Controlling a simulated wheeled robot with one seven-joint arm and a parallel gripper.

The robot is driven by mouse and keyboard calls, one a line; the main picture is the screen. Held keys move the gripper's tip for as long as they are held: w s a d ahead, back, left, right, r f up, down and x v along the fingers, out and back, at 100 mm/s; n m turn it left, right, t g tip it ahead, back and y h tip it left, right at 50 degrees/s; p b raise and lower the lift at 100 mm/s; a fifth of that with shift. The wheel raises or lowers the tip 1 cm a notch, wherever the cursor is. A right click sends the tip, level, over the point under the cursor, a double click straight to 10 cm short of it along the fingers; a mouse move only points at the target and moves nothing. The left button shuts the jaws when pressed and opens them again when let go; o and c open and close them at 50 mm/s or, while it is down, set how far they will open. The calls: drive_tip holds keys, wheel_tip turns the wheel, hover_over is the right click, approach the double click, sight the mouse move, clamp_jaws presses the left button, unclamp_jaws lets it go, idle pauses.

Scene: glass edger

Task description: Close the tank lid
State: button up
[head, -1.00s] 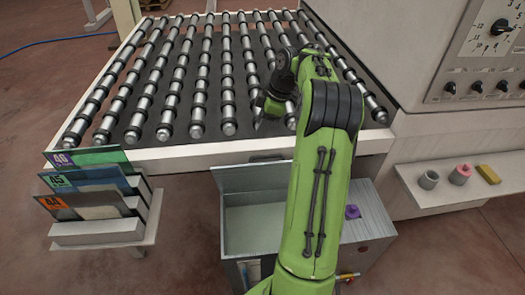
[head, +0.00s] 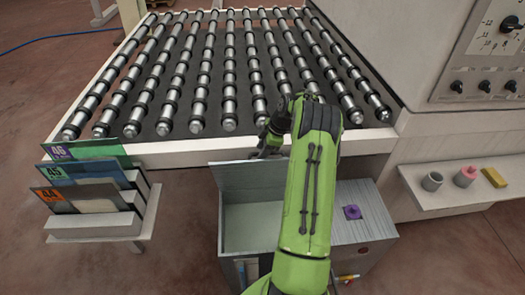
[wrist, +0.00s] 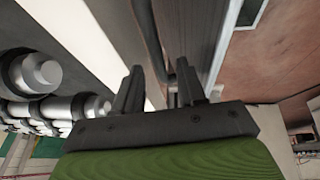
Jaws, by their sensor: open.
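The tank (head: 229,245) is a grey box below the roller table's front edge, with a pale green inside. Its lid (head: 250,180) stands raised at the tank's back side, tilted up. My gripper (head: 266,150) is at the lid's upper edge, between the lid and the table, partly hidden by my green arm. In the wrist view my gripper (wrist: 160,82) has two dark fingers spread apart. A thin dark bar, perhaps the lid's handle (wrist: 172,80), shows between the fingers beside a grey panel edge. I cannot tell whether a finger touches it.
The roller table (head: 180,150) lies just behind the lid. A rack of numbered folders (head: 95,195) is at the left. A purple knobbed piece (head: 352,212) sits on the tank's right top. A shelf (head: 470,190) with small items is at the right.

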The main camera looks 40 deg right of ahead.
drive_tip(key=shift+w+f, duration=0.1)
drive_tip(key=shift+f, duration=0.15)
drive_tip(key=shift+a, duration=0.1)
drive_tip(key=shift+c, duration=0.4)
clamp_jaws()
